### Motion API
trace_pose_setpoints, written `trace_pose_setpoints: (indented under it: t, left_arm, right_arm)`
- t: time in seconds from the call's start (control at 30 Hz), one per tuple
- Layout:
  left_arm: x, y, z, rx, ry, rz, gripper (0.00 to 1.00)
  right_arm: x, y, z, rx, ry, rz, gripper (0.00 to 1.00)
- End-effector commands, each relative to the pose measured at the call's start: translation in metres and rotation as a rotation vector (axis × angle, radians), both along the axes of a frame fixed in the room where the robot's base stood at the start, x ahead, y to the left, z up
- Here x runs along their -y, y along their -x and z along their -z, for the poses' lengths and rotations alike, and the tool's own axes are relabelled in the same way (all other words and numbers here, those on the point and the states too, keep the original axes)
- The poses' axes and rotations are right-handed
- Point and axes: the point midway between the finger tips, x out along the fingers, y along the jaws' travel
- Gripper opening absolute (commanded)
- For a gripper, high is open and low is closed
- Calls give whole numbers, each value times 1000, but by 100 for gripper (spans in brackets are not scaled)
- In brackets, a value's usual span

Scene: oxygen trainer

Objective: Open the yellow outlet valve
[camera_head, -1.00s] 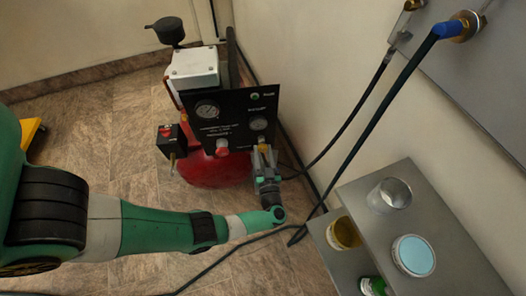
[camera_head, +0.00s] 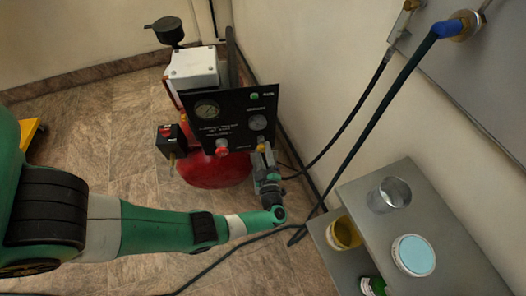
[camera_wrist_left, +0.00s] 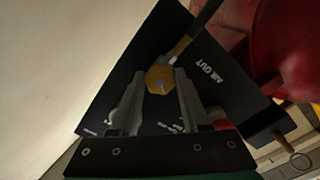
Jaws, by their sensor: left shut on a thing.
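The yellow outlet valve (camera_wrist_left: 158,79) shows in the left wrist view as a yellow knob by the "AIR OUT" label on the black panel (camera_wrist_left: 117,88). My left gripper (camera_wrist_left: 158,88) has its two fingers on either side of it and is shut on it. In the head view my left gripper (camera_head: 262,152) is at the lower right edge of the black panel (camera_head: 215,128), and its fingers mostly hide the valve. My right gripper is in neither view.
The panel stands on a compressor with a red tank (camera_head: 212,170). A red knob (camera_head: 221,147) sits left of my gripper. A dark hose (camera_head: 345,135) runs along the wall at right. A grey shelf (camera_head: 440,235) holds cans and a glass.

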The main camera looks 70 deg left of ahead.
Motion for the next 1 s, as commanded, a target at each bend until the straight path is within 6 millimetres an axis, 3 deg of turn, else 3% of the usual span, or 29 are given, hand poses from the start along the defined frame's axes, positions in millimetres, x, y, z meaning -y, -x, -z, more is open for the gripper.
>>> trace_pose_setpoints:
  t: [1.0]
  left_arm:
    - [0,-1,0,931,238,1,0]
  right_arm:
    - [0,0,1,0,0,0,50]
